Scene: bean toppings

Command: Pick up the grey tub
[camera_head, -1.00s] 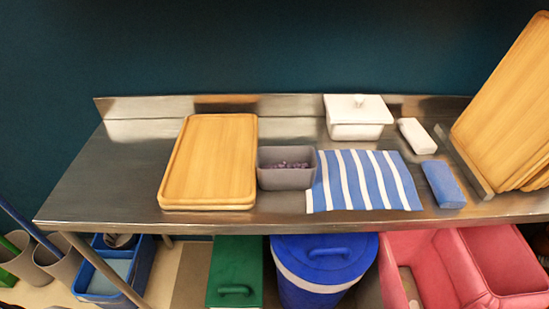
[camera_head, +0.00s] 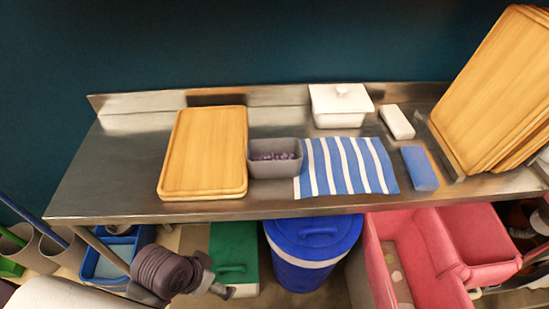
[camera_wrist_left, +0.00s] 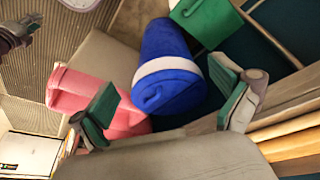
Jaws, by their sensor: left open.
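The grey tub (camera_head: 275,166) stands on the steel table between the wooden boards and the striped cloth, with small dark purple beans inside. My left arm comes in at the lower left of the head view, and its gripper (camera_head: 222,291) is below and in front of the table edge, well apart from the tub. In the left wrist view my left gripper (camera_wrist_left: 170,112) is open, with green pads wide apart and nothing between them. The tub cannot be made out in the wrist view.
Stacked wooden boards (camera_head: 205,153) lie left of the tub; a blue-white striped cloth (camera_head: 345,166) lies right. A white lidded dish (camera_head: 341,107), white block (camera_head: 397,122) and blue sponge (camera_head: 419,168) are farther right. Below stand a blue bin (camera_head: 312,250), green box (camera_head: 234,246) and pink crates (camera_head: 420,245).

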